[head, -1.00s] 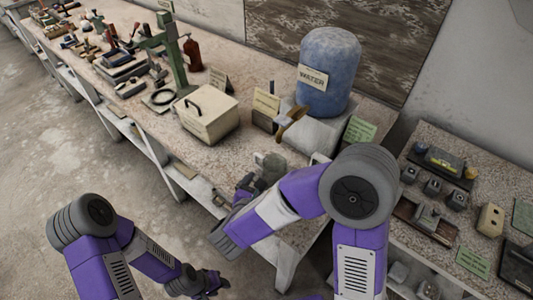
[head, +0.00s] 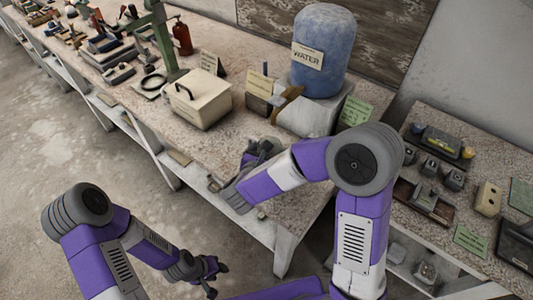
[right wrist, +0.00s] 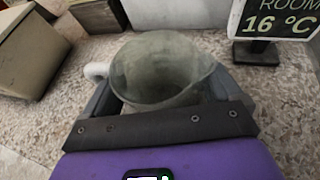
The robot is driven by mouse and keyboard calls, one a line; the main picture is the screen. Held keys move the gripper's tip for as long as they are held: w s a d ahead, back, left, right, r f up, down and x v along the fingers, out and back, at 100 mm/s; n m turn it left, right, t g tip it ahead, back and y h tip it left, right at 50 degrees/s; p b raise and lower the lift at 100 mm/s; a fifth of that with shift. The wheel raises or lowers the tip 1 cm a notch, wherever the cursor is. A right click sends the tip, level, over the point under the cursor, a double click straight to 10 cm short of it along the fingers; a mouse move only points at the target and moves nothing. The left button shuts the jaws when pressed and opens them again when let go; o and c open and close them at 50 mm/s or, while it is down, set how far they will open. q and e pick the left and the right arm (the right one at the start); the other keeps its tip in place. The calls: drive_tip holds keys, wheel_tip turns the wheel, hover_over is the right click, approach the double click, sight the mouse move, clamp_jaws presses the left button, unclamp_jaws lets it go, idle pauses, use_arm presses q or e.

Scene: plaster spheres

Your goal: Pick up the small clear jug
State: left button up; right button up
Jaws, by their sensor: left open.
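The small clear jug (right wrist: 160,68) is greyish and see-through, with a white handle on its left in the right wrist view. It is between the two fingers of my right gripper (right wrist: 165,95), one finger on each side. Its lower part is hidden by the gripper, and I cannot tell whether the fingers press on it. In the head view my right gripper (head: 262,150) is over the bench top, and I cannot make out the jug there. My left gripper (head: 217,279) is open and empty, low over the floor in front of the bench.
On the bench (head: 140,128) stand a cream box (head: 200,100), a blue water tank (head: 322,50) on a grey block and small sign cards. A second table (head: 460,190) with small items is at right.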

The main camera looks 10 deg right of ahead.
drive_tip(key=c, duration=0.9)
drive_tip(key=shift+r, duration=0.1)
